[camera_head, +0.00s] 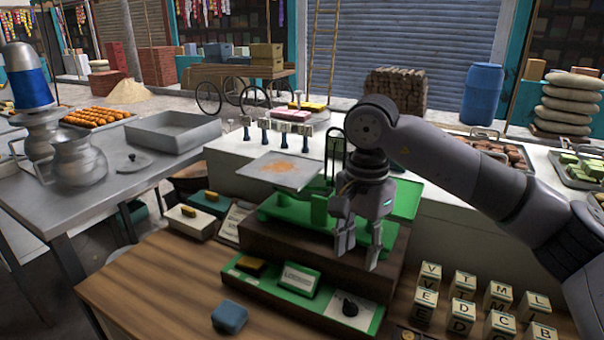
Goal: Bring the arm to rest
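My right arm (455,160) comes in from the right and bends down at its wrist. My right gripper (358,246) points downward in front of the green weighing scale (300,212), with its two fingers apart and nothing seen between them. It hangs over the dark wooden block (285,245) that the scale stands on. I cannot tell whether the fingers touch anything. The scale's metal pan (275,170) carries a little orange powder. My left gripper is not in view.
Lettered cubes (462,312) stand at the front right. A blue block (229,318) lies on the wooden table (150,290). A green tray (245,278) with small items lies before the scale. Metal pots (78,160) and an empty metal tray (172,134) stand on the left table.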

